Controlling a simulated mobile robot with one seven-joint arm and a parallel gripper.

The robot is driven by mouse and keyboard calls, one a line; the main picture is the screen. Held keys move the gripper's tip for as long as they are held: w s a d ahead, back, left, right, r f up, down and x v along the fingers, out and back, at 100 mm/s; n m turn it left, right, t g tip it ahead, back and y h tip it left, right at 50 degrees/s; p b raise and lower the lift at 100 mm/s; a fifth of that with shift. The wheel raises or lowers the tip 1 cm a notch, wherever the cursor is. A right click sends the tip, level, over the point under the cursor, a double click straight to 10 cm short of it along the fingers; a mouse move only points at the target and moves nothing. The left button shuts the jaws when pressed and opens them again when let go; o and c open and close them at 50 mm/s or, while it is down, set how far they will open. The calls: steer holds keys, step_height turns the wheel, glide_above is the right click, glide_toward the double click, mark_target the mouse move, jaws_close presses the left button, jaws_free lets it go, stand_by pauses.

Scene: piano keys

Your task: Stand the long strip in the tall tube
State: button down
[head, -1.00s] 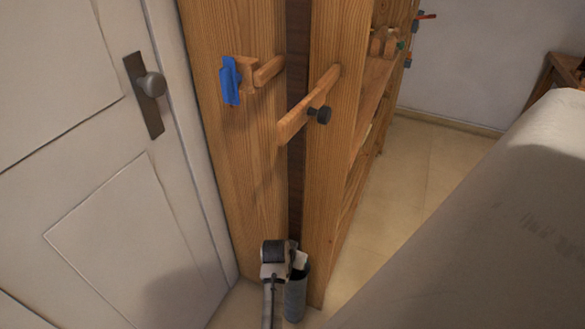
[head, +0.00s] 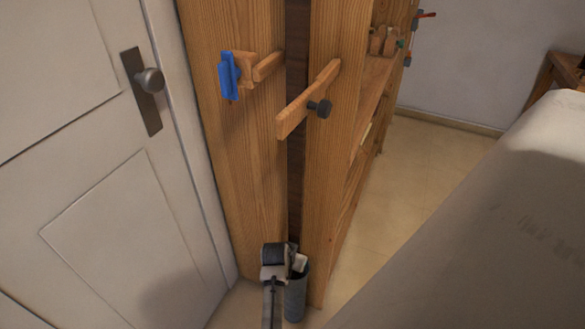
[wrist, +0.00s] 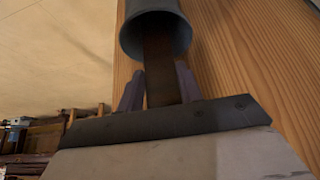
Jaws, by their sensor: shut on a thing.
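The tall grey tube (head: 295,298) stands upright on the floor by the foot of the wooden unit. In the wrist view its round mouth (wrist: 128,42) faces the camera. The long dark brown strip (wrist: 160,65) runs from between my fingers into that mouth; its end inside is hidden. My gripper (head: 290,254) is at the tube's mouth, shut on the strip; its fingers also show in the wrist view (wrist: 158,88). A dark vertical band rises above my gripper in the head view, but I cannot tell whether it is the strip or part of the unit.
The wooden unit (head: 225,140) stands behind the tube. A wooden bar with a dark knob (head: 319,108) and a bracket with a blue piece (head: 228,76) stick out above. A white door (head: 90,190) is left; a pale covered surface (head: 490,220) is right.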

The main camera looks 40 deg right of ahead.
step_height(320, 180, down, 7)
steer(key=b, duration=0.4)
steer(key=shift+f, duration=0.2)
stand_by(1.2)
steer(key=shift+w+d+b, duration=0.25)
steer(key=shift+d, duration=0.3)
steer(key=shift+w+d+b, duration=0.2)
steer(key=shift+w+d, duration=0.05)
steer(key=shift+d, duration=0.25)
stand_by(0.4)
steer(key=c, duration=1)
jaws_free()
steer(key=shift+o, duration=0.7)
steer(key=p+v, duration=0.1)
steer(key=v, duration=1.2)
steer(key=shift+a+r, duration=0.25)
steer(key=shift+s, duration=0.15)
steer(key=shift+s, duration=0.1)
